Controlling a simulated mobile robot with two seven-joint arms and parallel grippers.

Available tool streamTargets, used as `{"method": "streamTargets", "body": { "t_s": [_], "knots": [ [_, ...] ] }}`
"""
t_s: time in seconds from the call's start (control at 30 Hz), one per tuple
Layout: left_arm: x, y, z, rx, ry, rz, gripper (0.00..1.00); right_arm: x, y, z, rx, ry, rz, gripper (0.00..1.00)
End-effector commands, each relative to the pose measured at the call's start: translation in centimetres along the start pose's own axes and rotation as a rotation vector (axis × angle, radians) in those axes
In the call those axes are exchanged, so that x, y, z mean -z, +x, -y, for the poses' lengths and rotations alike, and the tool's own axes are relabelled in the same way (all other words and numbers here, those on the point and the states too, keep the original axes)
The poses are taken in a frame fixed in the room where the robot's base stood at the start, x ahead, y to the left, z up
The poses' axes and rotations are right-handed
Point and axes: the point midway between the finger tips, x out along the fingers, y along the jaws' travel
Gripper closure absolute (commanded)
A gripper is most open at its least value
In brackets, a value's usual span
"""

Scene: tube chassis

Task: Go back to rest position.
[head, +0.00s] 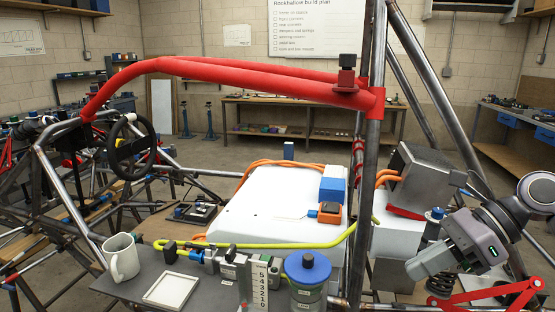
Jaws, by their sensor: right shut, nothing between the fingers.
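My right gripper (428,264) is at the lower right, its arm coming in from the right edge. Its grey fingers point down and to the left, are together and hold nothing. It shows in front of the chassis tubes, close to a red linkage (490,297) and a dark coil spring (440,284); I cannot tell the exact gap. My left gripper is not in view.
The tube chassis (376,130) with a red padded bar (230,72) spans the view. A shelf (140,288) carries a white mug (121,257), a white tray (171,290) and a blue-lidded jar (307,282). A white box (265,205) stands behind. Workbenches line the walls.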

Motion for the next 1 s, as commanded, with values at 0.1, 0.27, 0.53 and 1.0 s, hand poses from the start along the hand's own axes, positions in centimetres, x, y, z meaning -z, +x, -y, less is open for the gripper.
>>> {"method": "streamTargets", "body": {
  "t_s": [0.1, 0.27, 0.53, 1.0],
  "knots": [
    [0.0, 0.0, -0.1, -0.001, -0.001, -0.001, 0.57, -1.4, 4.0, -1.4, -0.093, 0.111, 0.173, 1.0],
    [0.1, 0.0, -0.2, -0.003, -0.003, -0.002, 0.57, -3.6, 8.0, -3.2, -0.223, 0.342, 0.442, 1.0],
    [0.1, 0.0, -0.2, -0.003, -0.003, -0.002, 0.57, -4.5, 11.4, -3.5, -0.413, 0.903, 0.882, 1.0],
    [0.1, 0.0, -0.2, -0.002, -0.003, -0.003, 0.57, 10.2, 16.6, -1.5, -0.523, 2.187, 1.484, 1.0]
  ]
}}
